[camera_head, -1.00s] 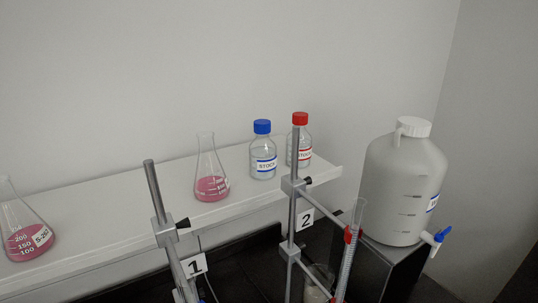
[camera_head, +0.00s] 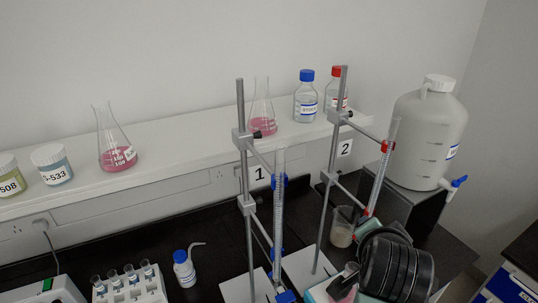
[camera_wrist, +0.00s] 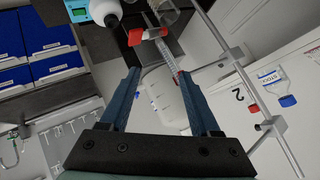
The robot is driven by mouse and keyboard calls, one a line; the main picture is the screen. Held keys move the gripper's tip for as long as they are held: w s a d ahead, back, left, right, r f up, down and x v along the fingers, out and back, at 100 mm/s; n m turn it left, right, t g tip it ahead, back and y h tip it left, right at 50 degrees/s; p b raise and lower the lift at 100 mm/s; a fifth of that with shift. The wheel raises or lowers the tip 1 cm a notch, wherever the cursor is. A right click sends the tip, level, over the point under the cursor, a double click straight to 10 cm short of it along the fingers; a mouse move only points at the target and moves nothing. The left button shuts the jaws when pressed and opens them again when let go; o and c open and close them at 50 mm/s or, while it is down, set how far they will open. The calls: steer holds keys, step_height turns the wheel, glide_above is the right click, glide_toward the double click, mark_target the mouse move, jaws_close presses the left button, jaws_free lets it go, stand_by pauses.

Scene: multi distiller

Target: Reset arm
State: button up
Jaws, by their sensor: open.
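My gripper (camera_wrist: 155,72) shows in the wrist view as two dark blue fingers spread apart, with nothing held between them. Beyond the fingers are a clamped graduated tube with red fittings and the large white carboy (camera_wrist: 165,98). In the head view, black rounded links of my arm show at the lower right, in front of the stand marked 2 (camera_head: 334,180) and below the carboy (camera_head: 428,135). The gripper's fingers cannot be made out there.
Stand 1 (camera_head: 245,180) holds a blue-clamped tube. A beaker (camera_head: 342,228) is beside stand 2. A wash bottle (camera_head: 184,270) and a vial rack (camera_head: 130,287) are at the front left. The shelf (camera_head: 200,150) holds flasks and bottles. Blue bins (camera_wrist: 52,48) show in the wrist view.

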steer(key=a+r+n+t+b, duration=0.1)
steer(key=a+r+n+t, duration=0.35)
steer(key=r, duration=0.75)
steer(key=a+r+n+t, duration=0.2)
steer(key=a+r+t, duration=0.4)
steer(key=r, duration=0.6)
steer(key=s+a+r+n+t+y, duration=0.2)
steer(key=s+a+r+n+t, duration=0.1)
steer(key=s+a+r, duration=0.2)
steer(key=s+a+r+n+t+y+b, duration=0.1)
steer(key=s+a+r+n+t+y, duration=0.1)
steer(key=s+a+r, duration=0.4)
step_height(320, 180, up, 4)
steer(key=shift+s+a+r+n+t+y, duration=0.3)
steer(key=shift+s+n+t, duration=0.45)
steer(key=shift+t, duration=0.5)
